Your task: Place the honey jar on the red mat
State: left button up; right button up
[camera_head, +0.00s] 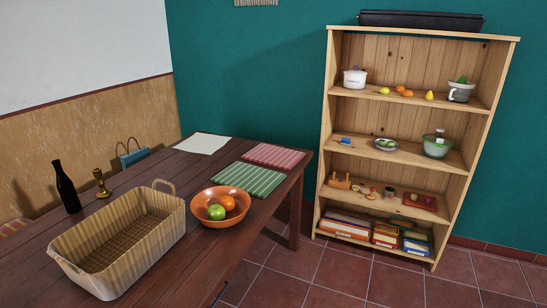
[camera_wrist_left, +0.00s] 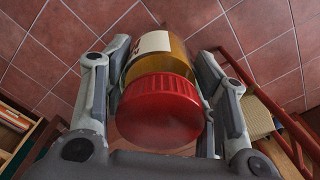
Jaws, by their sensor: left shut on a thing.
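The honey jar (camera_wrist_left: 158,100) shows in the left wrist view, with a red screw lid toward the camera, an amber body and a white label. My left gripper (camera_wrist_left: 163,72) is shut on it, one finger on each side, above the tiled floor. The jar and my left gripper cannot be made out in the head view. The red mat (camera_head: 273,156) is striped and lies bare at the far right corner of the dark wooden table (camera_head: 215,160). My right gripper is in neither view.
A green striped mat (camera_head: 249,179) lies just in front of the red mat. A bowl of fruit (camera_head: 197,211), a woven basket (camera_head: 165,232), a dark bottle (camera_head: 66,187) and a brass candlestick (camera_head: 101,183) stand on the table. A filled wooden shelf (camera_head: 333,110) stands at right.

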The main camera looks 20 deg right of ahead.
aim_at(279, 156)
jog(key=i+l+z, duration=0.1)
jog(key=i+l, duration=0.35)
jog(key=i+l+z, duration=0.15)
jog(key=i+l, duration=0.25)
jog(key=i+l+z, duration=0.1)
jog(key=i+l, duration=0.3)
jog(key=i, duration=0.2)
jog(key=i+l+z, duration=0.1)
jog(key=i+l, duration=0.2)
jog(key=i, duration=0.2)
jog(key=i+l+z, duration=0.1)
jog(key=i+l, duration=0.2)
jog(key=i, duration=0.2)
